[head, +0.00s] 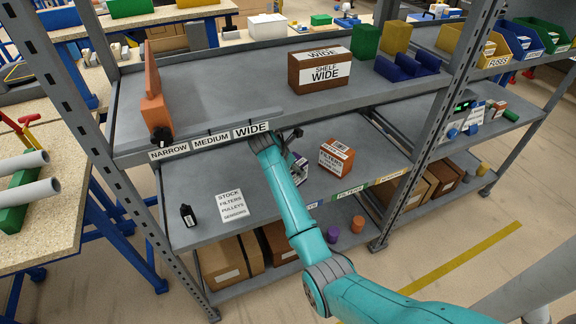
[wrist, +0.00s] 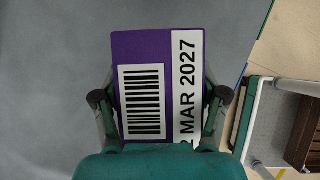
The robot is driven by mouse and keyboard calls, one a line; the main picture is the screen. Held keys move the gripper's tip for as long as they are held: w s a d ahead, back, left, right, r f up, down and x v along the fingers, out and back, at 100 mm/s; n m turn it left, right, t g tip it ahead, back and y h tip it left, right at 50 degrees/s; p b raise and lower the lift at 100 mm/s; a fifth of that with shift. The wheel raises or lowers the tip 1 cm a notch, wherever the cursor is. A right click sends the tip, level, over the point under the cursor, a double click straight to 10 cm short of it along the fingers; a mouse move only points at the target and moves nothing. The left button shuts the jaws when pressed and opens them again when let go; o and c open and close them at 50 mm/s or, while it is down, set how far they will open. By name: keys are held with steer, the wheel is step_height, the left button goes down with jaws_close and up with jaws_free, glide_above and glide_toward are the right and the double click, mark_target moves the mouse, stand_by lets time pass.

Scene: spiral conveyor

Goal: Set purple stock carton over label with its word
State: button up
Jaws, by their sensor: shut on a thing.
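A purple carton (wrist: 150,50) with a barcode label and a white strip reading "MAR 2027" fills the middle of the wrist view. My gripper (wrist: 160,97) is shut on it, a finger on each side. In the head view my arm hides most of the gripper, and a small part of the carton (head: 301,168) shows just right of the arm, over the middle shelf. The middle shelf's front edge carries a green label (head: 349,192) reading "FILTERS", a partly hidden blue label (head: 311,205), and a yellow label (head: 388,178) too small to read. No "STOCK" edge label is visible.
A brown filters carton (head: 337,157) stands right of my gripper on the middle shelf (head: 240,179). A card (head: 231,205) listing stock, filters, pulleys, sensors and a small black bottle (head: 188,215) are left. The upper shelf (head: 220,90) overhangs.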

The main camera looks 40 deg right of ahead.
steer(key=o, duration=1.6)
steer(key=shift+o, duration=0.2)
steer(key=shift+a+r, duration=0.15)
steer(key=shift+r, duration=0.1)
steer(key=v, duration=0.2)
steer(key=shift+a+r, duration=0.15)
steer(key=shift+r, duration=0.05)
steer(key=s+a, duration=0.1)
steer(key=a, duration=1.1)
steer(key=shift+s, duration=0.25)
steer(key=shift+s, duration=0.1)
